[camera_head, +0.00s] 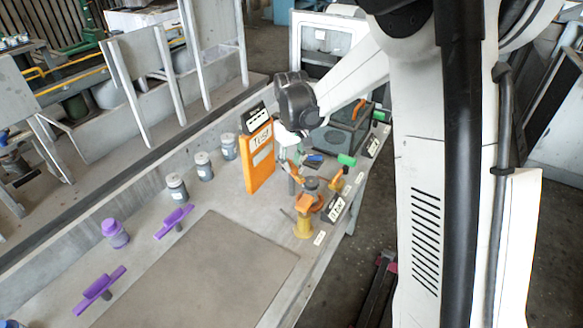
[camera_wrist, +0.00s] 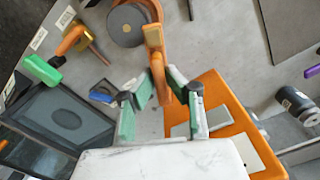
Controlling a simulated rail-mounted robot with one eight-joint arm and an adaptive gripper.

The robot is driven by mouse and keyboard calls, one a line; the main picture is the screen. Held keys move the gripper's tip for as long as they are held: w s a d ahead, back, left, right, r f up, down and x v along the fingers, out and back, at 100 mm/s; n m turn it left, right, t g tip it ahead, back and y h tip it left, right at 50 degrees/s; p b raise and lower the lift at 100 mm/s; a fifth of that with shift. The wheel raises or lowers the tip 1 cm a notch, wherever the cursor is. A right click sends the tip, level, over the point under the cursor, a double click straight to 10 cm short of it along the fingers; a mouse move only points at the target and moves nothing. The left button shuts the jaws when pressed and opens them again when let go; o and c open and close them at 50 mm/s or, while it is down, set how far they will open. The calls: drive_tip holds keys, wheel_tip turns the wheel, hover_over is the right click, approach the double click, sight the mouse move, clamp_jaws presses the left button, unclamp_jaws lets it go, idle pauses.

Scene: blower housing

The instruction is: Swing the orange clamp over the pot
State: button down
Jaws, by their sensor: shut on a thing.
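The orange clamp (camera_wrist: 153,38) has a curved arm that runs from my gripper along the right and far side of the pot. My gripper (camera_wrist: 163,88) has green-padded fingers and is shut on the clamp's near end. The pot (camera_wrist: 127,26), a dark grey disc from above, lies beside the curved arm, and its top looks uncovered in the wrist view. In the head view my gripper (camera_head: 289,162) is low, just behind the pot (camera_head: 311,184). Orange clamp parts (camera_head: 305,203) show near the pot; the gripped end is hard to make out there.
A yellow post (camera_head: 303,227) stands in front of the pot. An orange panel (camera_head: 259,160) stands close left of my gripper. A dark framed box (camera_head: 340,135) and a green-handled piece (camera_head: 346,160) are close on the right.

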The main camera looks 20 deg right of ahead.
drive_tip(key=n+b, duration=0.1)
drive_tip(key=n, duration=0.3)
drive_tip(key=shift+n+b, duration=0.35)
drive_tip(key=shift+n, duration=0.05)
idle(0.4)
drive_tip(key=c, duration=1.8)
unclamp_jaws()
wheel_tip(320, 180, up, 12)
drive_tip(key=shift+r, duration=0.1)
